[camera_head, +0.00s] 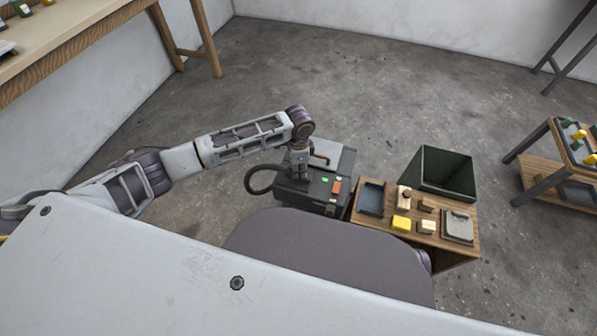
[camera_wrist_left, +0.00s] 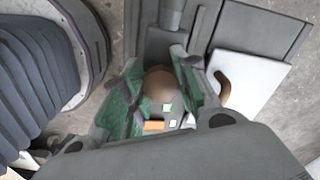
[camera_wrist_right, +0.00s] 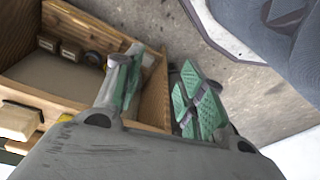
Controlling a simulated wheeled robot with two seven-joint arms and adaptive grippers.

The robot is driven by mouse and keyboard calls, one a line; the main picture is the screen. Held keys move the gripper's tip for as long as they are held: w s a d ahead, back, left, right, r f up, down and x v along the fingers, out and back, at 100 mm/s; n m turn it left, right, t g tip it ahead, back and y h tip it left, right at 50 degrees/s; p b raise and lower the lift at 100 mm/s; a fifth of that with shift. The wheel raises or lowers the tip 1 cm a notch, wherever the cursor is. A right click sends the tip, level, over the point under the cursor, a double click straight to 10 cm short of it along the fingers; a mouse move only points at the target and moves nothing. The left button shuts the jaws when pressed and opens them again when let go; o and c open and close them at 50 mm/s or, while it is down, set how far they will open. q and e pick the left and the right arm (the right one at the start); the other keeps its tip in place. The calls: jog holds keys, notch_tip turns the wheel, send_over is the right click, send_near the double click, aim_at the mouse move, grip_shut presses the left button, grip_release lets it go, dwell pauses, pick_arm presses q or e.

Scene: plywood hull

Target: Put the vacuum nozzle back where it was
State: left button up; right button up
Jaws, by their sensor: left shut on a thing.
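The vacuum (camera_head: 312,191) is a dark box on the floor with a green light, an orange switch and a black hose (camera_head: 258,182) looping out at its left. My left gripper (camera_head: 299,168) is over its top, pointing down. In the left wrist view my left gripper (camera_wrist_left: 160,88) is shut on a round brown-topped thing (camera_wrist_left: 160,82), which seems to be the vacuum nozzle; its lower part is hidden. A grey tube (camera_wrist_left: 172,14) shows just beyond the fingers. My right gripper (camera_wrist_right: 158,92) is open and empty beside a wooden box; the head view does not show it.
A wooden cart (camera_head: 466,246) with blocks and trays stands right of the vacuum. A dark green bin (camera_head: 446,172) is behind it. A shelf rack (camera_head: 548,170) stands far right, a workbench (camera_head: 75,45) upper left.

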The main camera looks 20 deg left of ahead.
pick_arm(q)
jog(key=shift+f, duration=0.7)
jog(key=shift+f+b, duration=0.3)
jog(key=shift+f, duration=0.35)
jog(key=o, duration=1.1)
jog(key=shift+c, duration=0.2)
pick_arm(e)
jog(key=shift+a+r, duration=0.15)
jog(key=shift+r, duration=0.45)
jog(key=shift+w+r, duration=0.1)
jog(key=shift+w, duration=0.15)
jog(key=shift+w, duration=0.1)
